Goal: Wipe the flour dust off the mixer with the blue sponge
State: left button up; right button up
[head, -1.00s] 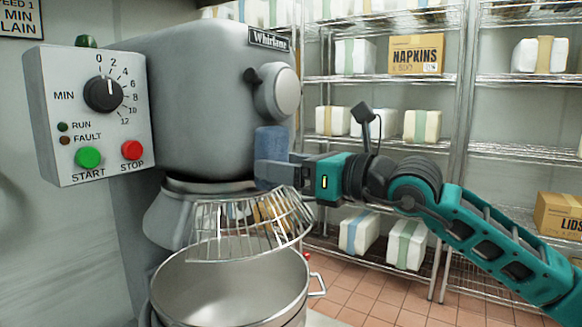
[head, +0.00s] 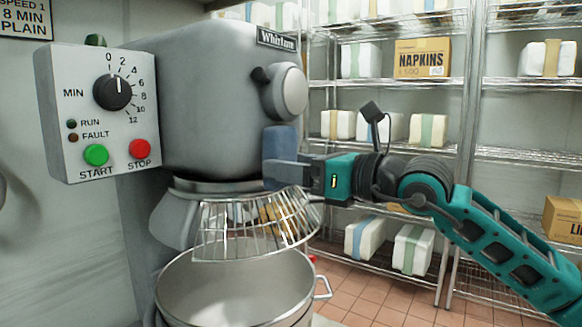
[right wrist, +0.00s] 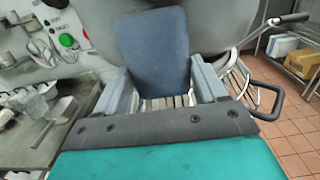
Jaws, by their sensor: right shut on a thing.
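The grey mixer (head: 205,105) stands at the left of the head view, with its control box (head: 85,115) on its left side. My right gripper (head: 278,172) is shut on the blue sponge (head: 281,142), which stands upright at the right end of the mixer head, below the round hub. In the right wrist view the sponge (right wrist: 153,50) sits between the two fingers, against or very near the grey mixer body. I cannot tell whether it touches. No flour dust can be made out on the visible mixer surface. My left gripper is not in view.
A wire bowl guard (head: 255,225) lies just below my right gripper, above the steel bowl (head: 235,285) with its side handle. Wire shelves (head: 400,150) with wrapped packs and a napkins box (head: 422,58) stand behind. Tiled floor (head: 375,290) shows at lower right.

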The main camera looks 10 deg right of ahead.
jog(key=w+d, duration=0.4)
jog(key=shift+w+d, duration=0.2)
jog(key=shift+w, duration=0.05)
dwell(0.8)
jog(key=b+v, duration=0.3)
jog(key=v, duration=0.4)
jog(key=shift+s+d+b, duration=0.3)
jog(key=shift+s, duration=0.05)
